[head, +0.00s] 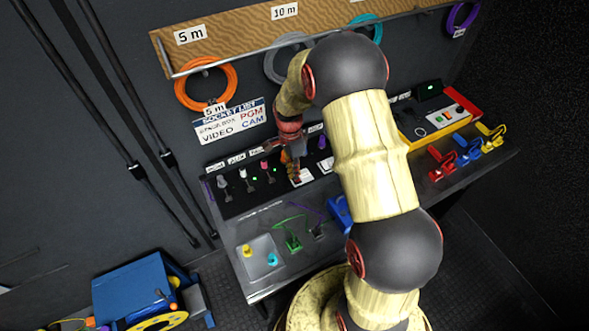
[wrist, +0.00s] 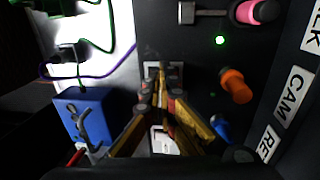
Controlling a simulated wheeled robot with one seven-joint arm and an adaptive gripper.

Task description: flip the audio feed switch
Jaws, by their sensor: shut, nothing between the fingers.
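My gripper (head: 291,172) is at the dark sloping panel (head: 232,203), and its fingers are together with nothing between them. In the wrist view my gripper (wrist: 158,85) points at a pale plate (wrist: 177,72) on the dark panel. The fingertips cover most of that plate; I cannot tell whether they touch it or how any lever on it stands. A white piece (wrist: 163,142) shows between the finger bases. A white plate (head: 303,178) also shows beside the gripper in the head view. No audio feed label is readable.
A green light (wrist: 220,40) is lit. A blue box (wrist: 85,116) and green and purple cables lie on the bench left.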

